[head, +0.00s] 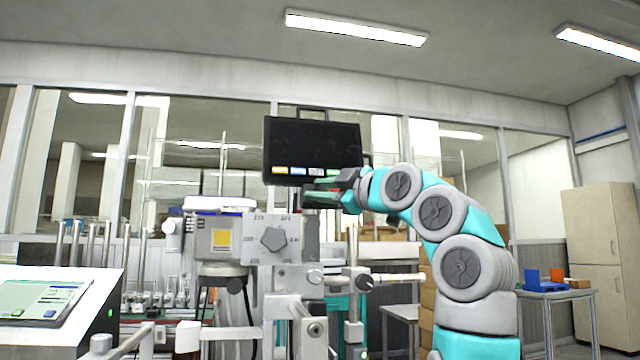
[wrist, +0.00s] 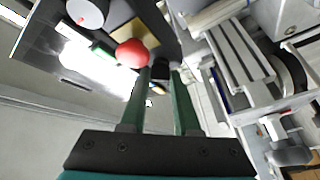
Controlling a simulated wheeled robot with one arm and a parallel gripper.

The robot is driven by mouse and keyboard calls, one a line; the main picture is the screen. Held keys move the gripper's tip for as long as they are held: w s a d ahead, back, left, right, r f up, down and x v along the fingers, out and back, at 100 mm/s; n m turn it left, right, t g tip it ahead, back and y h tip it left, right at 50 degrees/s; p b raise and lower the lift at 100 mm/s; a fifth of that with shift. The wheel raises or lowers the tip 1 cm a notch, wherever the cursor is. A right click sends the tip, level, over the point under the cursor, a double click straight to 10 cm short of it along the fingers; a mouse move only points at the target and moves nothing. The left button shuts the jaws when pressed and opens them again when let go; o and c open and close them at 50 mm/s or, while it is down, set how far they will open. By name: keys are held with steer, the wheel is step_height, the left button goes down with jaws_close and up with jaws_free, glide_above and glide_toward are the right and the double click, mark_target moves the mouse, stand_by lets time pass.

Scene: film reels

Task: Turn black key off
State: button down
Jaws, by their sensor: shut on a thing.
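The black key (wrist: 160,68) shows in the wrist view as a small dark piece at the edge of a dark control panel (wrist: 40,38). My gripper (wrist: 160,72) has its two green fingers on either side of the key, shut on it. The fingers hide part of the key, and I cannot tell which way it is turned. In the head view, my gripper (head: 318,188) is just below the black box (head: 312,140) with coloured labels. The key cannot be made out in that view.
A red knob (wrist: 131,53) is close left of my fingertips, with a grey round knob (wrist: 85,12) further up the panel. Grey machine parts (wrist: 240,60) crowd the right side. A machine with a pentagonal knob (head: 274,240) stands below my gripper in the head view.

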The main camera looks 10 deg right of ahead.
steer(key=shift+d+n+g, duration=0.1)
steer(key=shift+n+g, duration=0.2)
steer(key=shift+n, duration=0.3)
steer(key=shift+w+n+y, duration=0.1)
steer(key=shift+n+y, duration=0.2)
steer(key=c, duration=0.9)
jaws_free()
steer(key=b+v, duration=0.1)
steer(key=v, duration=0.7)
steer(key=shift+r+b, duration=0.1)
steer(key=shift+b, duration=0.3)
